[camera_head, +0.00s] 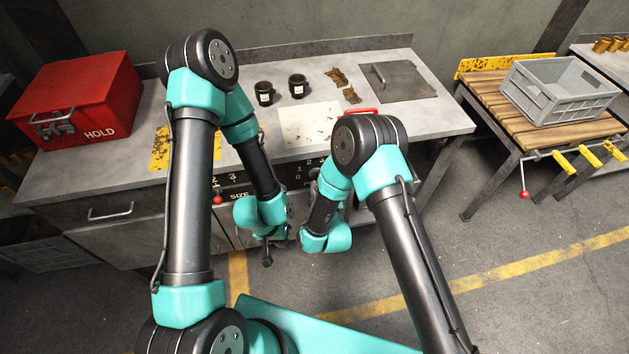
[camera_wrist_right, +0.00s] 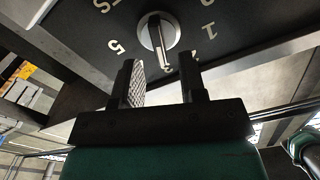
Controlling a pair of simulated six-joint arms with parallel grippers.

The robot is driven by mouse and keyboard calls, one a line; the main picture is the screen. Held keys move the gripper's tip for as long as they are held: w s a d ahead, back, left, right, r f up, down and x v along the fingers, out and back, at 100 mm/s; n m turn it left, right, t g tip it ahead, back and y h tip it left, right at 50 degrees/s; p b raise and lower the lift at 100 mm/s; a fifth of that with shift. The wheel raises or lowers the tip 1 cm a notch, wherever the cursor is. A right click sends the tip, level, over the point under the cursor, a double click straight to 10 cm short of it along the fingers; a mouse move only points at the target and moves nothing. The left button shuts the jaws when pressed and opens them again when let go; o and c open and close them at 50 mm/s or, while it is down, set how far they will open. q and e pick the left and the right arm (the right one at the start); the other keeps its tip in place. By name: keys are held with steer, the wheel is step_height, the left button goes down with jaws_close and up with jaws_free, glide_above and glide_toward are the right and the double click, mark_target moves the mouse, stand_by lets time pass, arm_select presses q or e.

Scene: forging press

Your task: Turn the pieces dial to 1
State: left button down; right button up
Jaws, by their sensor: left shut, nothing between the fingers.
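The pieces dial (camera_wrist_right: 158,34) shows in the right wrist view as a round silver knob with a raised grip on a dark panel. Numerals, including 1 and 5, are printed around it. Its grip slants down toward a numeral partly hidden near the fingers. My right gripper (camera_wrist_right: 158,64) is open, its two fingers apart just short of the knob; I cannot tell if they touch it. In the head view my right arm hides its fingers and most of this dial's panel (camera_head: 300,172). My left gripper (camera_head: 267,256) is shut and empty in front of the bench.
A SIZE panel with a red-knobbed lever (camera_head: 218,199) is left of the dial panel. The bench (camera_head: 350,55) holds a red HOLD box (camera_head: 85,95), two dark cups (camera_head: 297,85) and a metal plate (camera_head: 398,80). A grey crate (camera_head: 560,90) stands on the right table.

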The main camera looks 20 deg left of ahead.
mark_target(317, 176)
steer(key=shift+x, duration=1.55)
jaws_close()
